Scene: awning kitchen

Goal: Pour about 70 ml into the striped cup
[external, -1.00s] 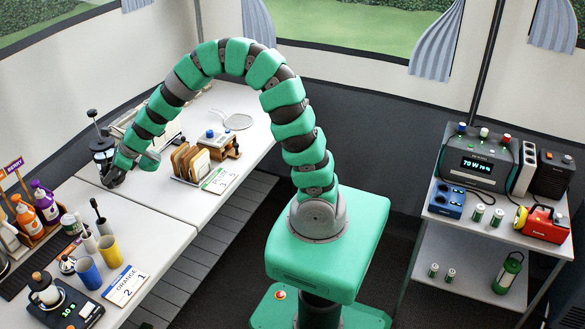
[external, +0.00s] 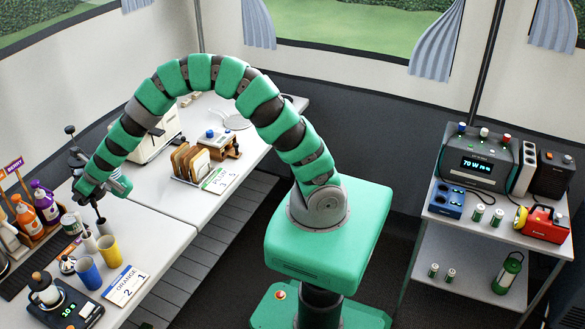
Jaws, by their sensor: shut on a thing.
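My gripper (external: 83,184) is shut on a dark plunger-type pot (external: 76,157) at the left, near the far-left table edge. The pot's black knob shows above my wrist. Most of its body is hidden behind my arm, so I cannot tell how far it tilts or whether liquid leaves it. A blue cup (external: 88,273) and a yellow cup (external: 109,251) stand upright on the near table, below and right of my gripper. I cannot make out stripes on either cup.
Orange (external: 26,216) and purple (external: 45,200) bottles stand in a rack at left. An ORANGE card (external: 125,286) lies by the cups. A toast rack (external: 190,162) stands on the far table (external: 215,107).

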